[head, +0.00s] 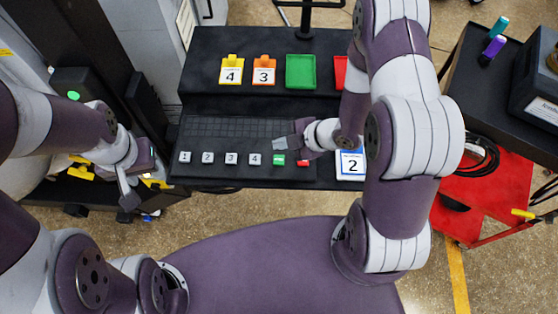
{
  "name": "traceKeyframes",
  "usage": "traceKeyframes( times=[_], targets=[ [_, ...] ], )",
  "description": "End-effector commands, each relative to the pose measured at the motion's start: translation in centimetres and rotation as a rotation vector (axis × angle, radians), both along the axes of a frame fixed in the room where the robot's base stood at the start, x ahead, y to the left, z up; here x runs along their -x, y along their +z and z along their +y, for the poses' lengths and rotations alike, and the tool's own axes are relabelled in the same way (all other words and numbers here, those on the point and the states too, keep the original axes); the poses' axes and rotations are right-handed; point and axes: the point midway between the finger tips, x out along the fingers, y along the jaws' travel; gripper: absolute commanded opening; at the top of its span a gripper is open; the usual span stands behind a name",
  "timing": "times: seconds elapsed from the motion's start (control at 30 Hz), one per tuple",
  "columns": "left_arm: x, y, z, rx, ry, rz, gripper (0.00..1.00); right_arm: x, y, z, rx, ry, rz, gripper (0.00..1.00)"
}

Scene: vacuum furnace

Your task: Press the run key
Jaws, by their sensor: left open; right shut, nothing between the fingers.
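A dark control panel (215,166) lies on the black desk, with white keys numbered 1 (185,157), 2 (208,157) and 3 (231,158), and 4 beside them. To their right are a green key (279,160) and a red key (303,163); their lettering is too small to read. My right gripper (280,144) is shut and empty, its fingertips just beyond the green key in the picture. I cannot tell its height or whether it touches anything. My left gripper (128,197) is open and empty, off the desk's left side.
Yellow card 4 (231,76), orange card 3 (263,76) and a green tray (300,72) stand on the rear shelf. A red tray (340,72) and blue card 2 (350,165) are partly hidden by my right arm. A red cart (485,190) stands right.

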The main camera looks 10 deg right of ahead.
Motion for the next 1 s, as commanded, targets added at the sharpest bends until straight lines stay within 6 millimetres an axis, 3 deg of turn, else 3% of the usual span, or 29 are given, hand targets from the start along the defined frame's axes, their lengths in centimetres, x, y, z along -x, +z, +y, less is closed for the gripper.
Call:
traceKeyframes(
  times=[0.03,0.33,1.0],
  targets=[
    [0.0,-1.4,0.0,0.000,0.000,0.000,0.50,0.0,-1.5,0.0,0.000,0.000,0.000,0.00],
    [0.0,-4.9,0.0,0.000,0.000,0.000,0.50,0.0,-5.5,0.0,0.000,-0.002,0.001,0.00],
    [0.0,-5.1,0.0,0.000,0.000,0.000,0.50,0.0,-5.8,0.0,0.000,-0.001,0.001,0.00]
  ],
)
